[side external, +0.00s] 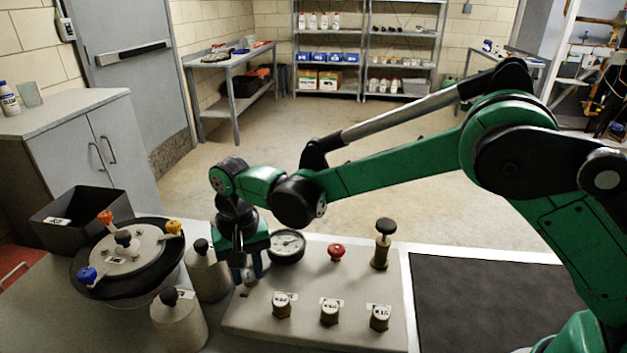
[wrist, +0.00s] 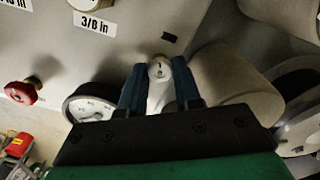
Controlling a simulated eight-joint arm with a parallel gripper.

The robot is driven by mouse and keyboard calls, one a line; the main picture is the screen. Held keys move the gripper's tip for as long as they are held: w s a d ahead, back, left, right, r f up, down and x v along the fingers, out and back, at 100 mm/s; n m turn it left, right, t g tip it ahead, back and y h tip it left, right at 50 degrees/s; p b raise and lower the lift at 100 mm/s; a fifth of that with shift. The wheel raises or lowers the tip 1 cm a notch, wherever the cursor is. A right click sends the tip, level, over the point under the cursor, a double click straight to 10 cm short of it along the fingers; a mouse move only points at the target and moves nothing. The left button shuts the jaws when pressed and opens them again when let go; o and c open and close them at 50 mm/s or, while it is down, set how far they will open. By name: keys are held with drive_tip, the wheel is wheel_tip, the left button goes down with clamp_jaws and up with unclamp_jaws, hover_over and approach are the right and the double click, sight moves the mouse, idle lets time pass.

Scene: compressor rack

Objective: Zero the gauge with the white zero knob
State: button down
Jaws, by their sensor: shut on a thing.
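The white zero knob (wrist: 160,70) is between my gripper's two blue fingers (wrist: 160,88) in the wrist view, with a small dark mark on its face. My gripper (side external: 250,268) points down at the left part of the grey panel (side external: 240,318) in the side view and is shut on the knob. There the fingers mostly hide the knob. The round gauge (side external: 287,246) with a white dial and black rim is just right of my gripper. The gauge also shows in the wrist view (wrist: 88,108), partly cut off by my gripper; its needle reading is too small to tell.
A red knob (side external: 336,251) and a black-topped brass valve (side external: 383,245) stand right of the gauge. Several brass fittings (side external: 330,312) line the panel's front. Grey canisters (side external: 180,322) stand close left of my gripper, beside a round manifold (side external: 125,255). A dark mat (side external: 490,305) lies right.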

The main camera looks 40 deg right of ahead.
drive_tip(key=n, duration=0.4)
drive_tip(key=shift+n, duration=0.3)
drive_tip(key=n, duration=0.3)
drive_tip(key=shift+n, duration=0.3)
drive_tip(key=n, duration=0.3)
drive_tip(key=shift+n, duration=2.2)
drive_tip(key=c, duration=0.9)
unclamp_jaws()
